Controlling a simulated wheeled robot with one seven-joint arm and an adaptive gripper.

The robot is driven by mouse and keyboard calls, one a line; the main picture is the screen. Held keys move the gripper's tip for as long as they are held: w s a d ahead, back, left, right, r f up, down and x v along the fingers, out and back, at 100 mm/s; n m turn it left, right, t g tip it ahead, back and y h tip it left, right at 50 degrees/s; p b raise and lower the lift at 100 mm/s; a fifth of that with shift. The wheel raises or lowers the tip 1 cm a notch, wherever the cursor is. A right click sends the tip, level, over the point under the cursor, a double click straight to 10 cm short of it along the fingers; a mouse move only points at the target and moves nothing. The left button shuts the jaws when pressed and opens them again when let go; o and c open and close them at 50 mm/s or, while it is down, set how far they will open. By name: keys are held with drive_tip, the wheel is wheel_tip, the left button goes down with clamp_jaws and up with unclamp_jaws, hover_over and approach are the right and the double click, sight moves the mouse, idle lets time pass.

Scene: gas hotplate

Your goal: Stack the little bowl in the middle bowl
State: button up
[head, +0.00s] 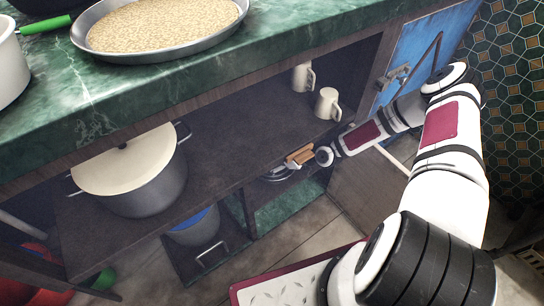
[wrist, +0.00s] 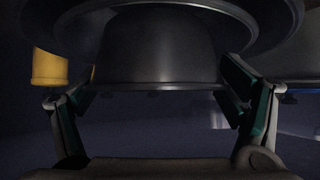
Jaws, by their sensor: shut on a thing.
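A shiny metal bowl (wrist: 160,50) is between the two fingers of my gripper (wrist: 158,88) in the wrist view. In the head view my gripper (head: 288,170) reaches left into the open cupboard under the counter, at small metal ware (head: 275,174) near the shelf edge. The fingertips are too small there to make out.
An orange-brown object (head: 300,156) is beside my gripper; a yellow one (wrist: 50,68) shows in the wrist view. Two mugs (head: 327,104) and a large lidded pot (head: 140,185) stand on the shelf (head: 225,135). A blue door (head: 420,50) is open at the right.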

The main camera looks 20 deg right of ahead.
drive_tip(key=shift+f+b, duration=0.5)
drive_tip(key=o, duration=1.1)
drive_tip(key=shift+c, duration=0.2)
drive_tip(key=shift+r, duration=0.1)
drive_tip(key=shift+d+r+p, duration=0.1)
drive_tip(key=shift+r+p, duration=0.7)
drive_tip(key=shift+p, duration=0.25)
drive_tip(key=p+v, duration=0.3)
drive_tip(key=v, duration=0.8)
drive_tip(key=shift+s+d, duration=0.25)
drive_tip(key=shift+s, duration=0.05)
